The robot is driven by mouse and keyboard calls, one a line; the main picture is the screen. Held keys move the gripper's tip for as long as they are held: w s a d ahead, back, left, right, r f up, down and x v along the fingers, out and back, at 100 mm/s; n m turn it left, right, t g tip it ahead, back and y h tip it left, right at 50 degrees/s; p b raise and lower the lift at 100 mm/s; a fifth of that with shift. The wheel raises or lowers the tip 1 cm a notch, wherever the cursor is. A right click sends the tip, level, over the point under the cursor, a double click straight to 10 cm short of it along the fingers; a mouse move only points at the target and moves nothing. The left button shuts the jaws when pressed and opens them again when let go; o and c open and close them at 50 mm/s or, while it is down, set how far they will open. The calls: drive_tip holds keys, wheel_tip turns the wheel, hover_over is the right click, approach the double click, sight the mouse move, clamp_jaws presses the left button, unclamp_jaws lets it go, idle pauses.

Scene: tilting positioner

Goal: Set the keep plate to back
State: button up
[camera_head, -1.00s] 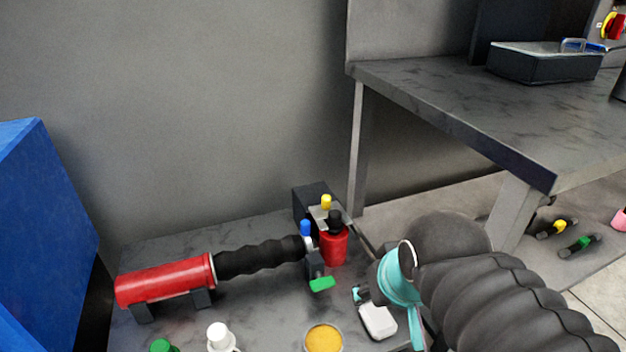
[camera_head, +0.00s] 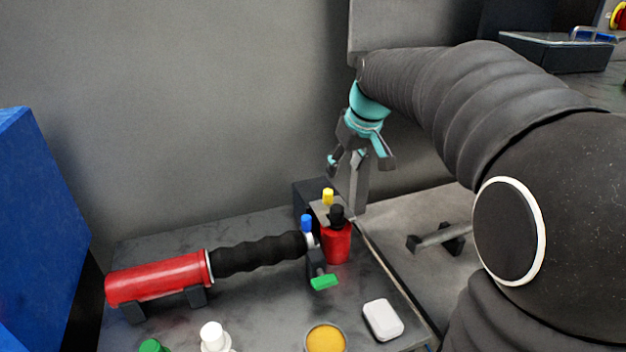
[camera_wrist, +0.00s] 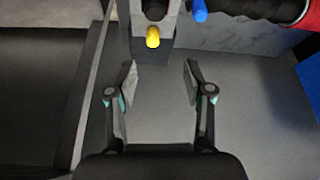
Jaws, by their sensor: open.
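A dark block (camera_head: 305,195) at the back of the bench carries a light plate (camera_head: 318,211) with a yellow peg (camera_head: 328,195) standing by it. I cannot tell for sure which part is the keep plate. A blue peg (camera_head: 306,223), a red cylinder with a black top (camera_head: 336,243) and a green-tipped lever (camera_head: 324,282) are close in front. My gripper (camera_head: 358,165) is open and empty, above and slightly right of the yellow peg. In the wrist view, the yellow peg (camera_wrist: 153,37) lies beyond the open fingers (camera_wrist: 160,82), with the blue peg (camera_wrist: 200,11) to its right.
A red cylinder with a black ribbed hose (camera_head: 160,278) lies on supports at left. A white box (camera_head: 383,320), a yellow-topped tin (camera_head: 325,338) and white and green caps stand in front. A wall is behind; a blue panel (camera_head: 40,220) is at left.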

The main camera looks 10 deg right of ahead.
sight(329, 191)
drive_tip(key=w+x, duration=0.1)
drive_tip(key=x, duration=0.4)
drive_tip(key=w+b+x, duration=0.1)
drive_tip(key=x, duration=0.5)
drive_tip(key=r+x, duration=0.1)
drive_tip(key=x, duration=0.4)
drive_tip(key=shift+w+d+f+b, duration=0.25)
drive_tip(key=shift+w+b, duration=0.1)
drive_tip(key=shift+w, duration=0.15)
drive_tip(key=shift+n, duration=0.3)
clamp_jaws()
